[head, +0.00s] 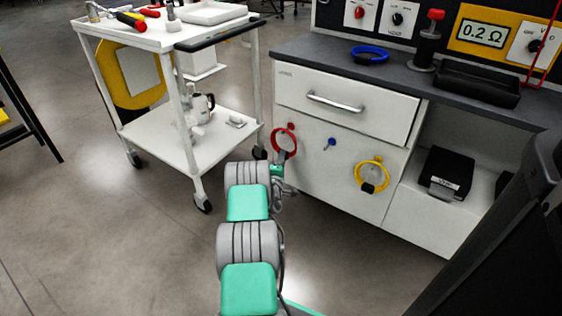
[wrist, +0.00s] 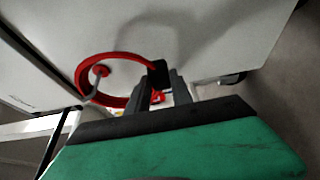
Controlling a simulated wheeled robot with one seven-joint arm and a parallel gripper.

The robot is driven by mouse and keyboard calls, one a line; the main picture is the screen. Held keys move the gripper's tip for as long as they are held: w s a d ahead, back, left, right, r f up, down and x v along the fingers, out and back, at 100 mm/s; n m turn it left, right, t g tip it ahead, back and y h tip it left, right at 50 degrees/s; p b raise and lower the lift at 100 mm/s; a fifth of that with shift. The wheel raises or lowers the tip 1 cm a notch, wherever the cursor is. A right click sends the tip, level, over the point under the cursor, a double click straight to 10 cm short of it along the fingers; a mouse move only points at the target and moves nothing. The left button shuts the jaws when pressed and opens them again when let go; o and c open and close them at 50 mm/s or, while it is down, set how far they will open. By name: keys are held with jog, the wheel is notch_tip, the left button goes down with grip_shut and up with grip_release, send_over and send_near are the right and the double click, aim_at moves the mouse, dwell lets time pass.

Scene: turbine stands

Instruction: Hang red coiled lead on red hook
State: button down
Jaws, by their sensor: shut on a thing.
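The red coiled lead (head: 276,136) is a red ring in front of the white cabinet front. In the wrist view the ring (wrist: 126,57) has a black block (wrist: 158,74) on it, between my gripper's fingertips (wrist: 160,88). My gripper (head: 277,166) is shut on this lead, low at the cabinet. The red hook (wrist: 101,71) has a round red base on the panel and a grey peg. It shows inside the ring's outline; I cannot tell whether the ring rests on the peg. In the head view the hook (head: 291,126) is near the ring's top.
A blue hook (head: 330,143) is bare. A yellow coiled lead (head: 359,166) hangs to its right. A blue coiled lead (head: 369,54) lies on the dark countertop (head: 319,52). A white trolley (head: 143,137) stands close on the left. The drawer handle (head: 335,103) sticks out above.

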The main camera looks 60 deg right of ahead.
jog(key=c, duration=1.1)
grip_release()
jog(key=shift+o, duration=1)
jog(key=shift+a, duration=0.1)
jog(key=v, duration=0.7)
